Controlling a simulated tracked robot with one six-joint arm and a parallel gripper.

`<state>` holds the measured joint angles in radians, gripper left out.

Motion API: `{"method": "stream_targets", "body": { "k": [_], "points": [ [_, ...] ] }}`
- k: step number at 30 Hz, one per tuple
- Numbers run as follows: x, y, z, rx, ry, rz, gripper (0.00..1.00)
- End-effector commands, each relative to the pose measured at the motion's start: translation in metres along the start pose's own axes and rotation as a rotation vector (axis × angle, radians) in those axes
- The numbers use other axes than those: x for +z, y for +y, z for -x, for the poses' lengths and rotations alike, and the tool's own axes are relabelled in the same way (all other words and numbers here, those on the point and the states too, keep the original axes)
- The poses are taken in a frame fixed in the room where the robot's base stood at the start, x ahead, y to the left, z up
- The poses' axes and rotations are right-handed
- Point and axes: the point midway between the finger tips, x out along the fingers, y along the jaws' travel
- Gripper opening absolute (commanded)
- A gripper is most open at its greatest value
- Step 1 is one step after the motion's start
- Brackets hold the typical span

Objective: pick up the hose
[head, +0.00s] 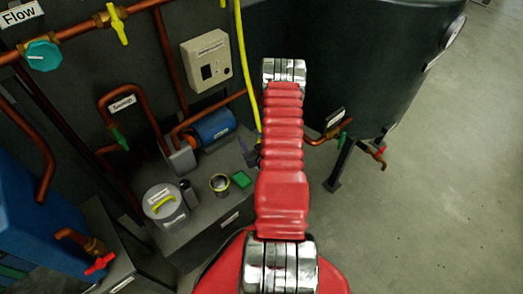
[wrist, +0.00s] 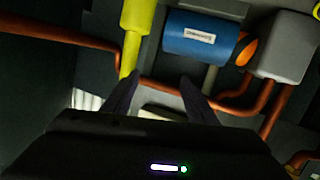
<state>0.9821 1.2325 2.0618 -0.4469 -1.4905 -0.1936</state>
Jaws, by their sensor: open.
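The yellow hose (head: 246,70) hangs down just left of my red arm in the head view, its lower end near a small dark shape beside the arm. In the wrist view, a thick yellow section of the hose (wrist: 136,18) narrows downward and passes close to the left fingertip. My gripper (wrist: 159,80) shows there as two dark fingers spread apart, with no hose clearly between them. Whether the left finger touches the hose I cannot tell. In the head view my arm hides most of the gripper.
A blue motor (head: 214,126) sits on a grey bench, beside copper pipes. A lidded can (head: 163,202), an open tin (head: 220,184) and a green block (head: 241,179) stand in front. A dark tank (head: 350,60) is at right. The right floor is clear.

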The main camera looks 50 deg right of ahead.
Motion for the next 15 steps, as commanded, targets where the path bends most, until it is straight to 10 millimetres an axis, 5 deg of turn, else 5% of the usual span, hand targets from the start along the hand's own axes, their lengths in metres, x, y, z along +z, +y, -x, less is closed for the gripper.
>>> {"method": "stream_targets", "body": {
  "k": [15],
  "points": [
    [0.099, 0.018, 0.09, 0.148, 0.169, -0.124, 0.53]
  ]
}}
